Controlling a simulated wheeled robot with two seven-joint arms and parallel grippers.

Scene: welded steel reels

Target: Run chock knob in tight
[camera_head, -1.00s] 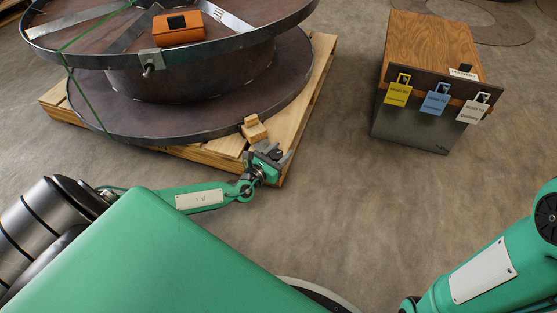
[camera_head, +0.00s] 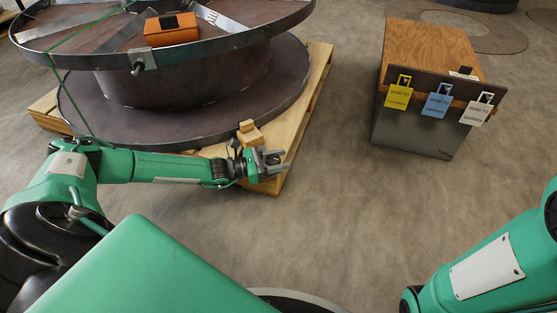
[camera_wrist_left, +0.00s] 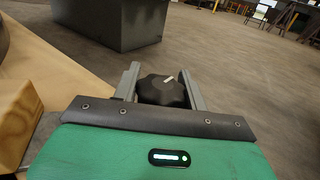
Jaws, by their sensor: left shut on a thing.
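The black lobed knob (camera_wrist_left: 160,91) with a pale mark on top sits between the two grey jaws of my left gripper (camera_wrist_left: 159,86), which is shut on it. In the head view my left gripper (camera_head: 274,158) is at the pallet's front right corner, pointing right, beside the wooden chock (camera_head: 249,133). The knob is too small to make out there. A wooden block, likely the chock, also shows at the left edge of the left wrist view (camera_wrist_left: 18,118). The steel reel (camera_head: 185,85) stands on the pallet (camera_head: 309,97). My right gripper is out of view.
An orange device (camera_head: 171,30) lies on the reel's top flange. A wood-topped cabinet (camera_head: 428,48) with yellow, blue and white tags stands to the right. The floor between pallet and cabinet is clear.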

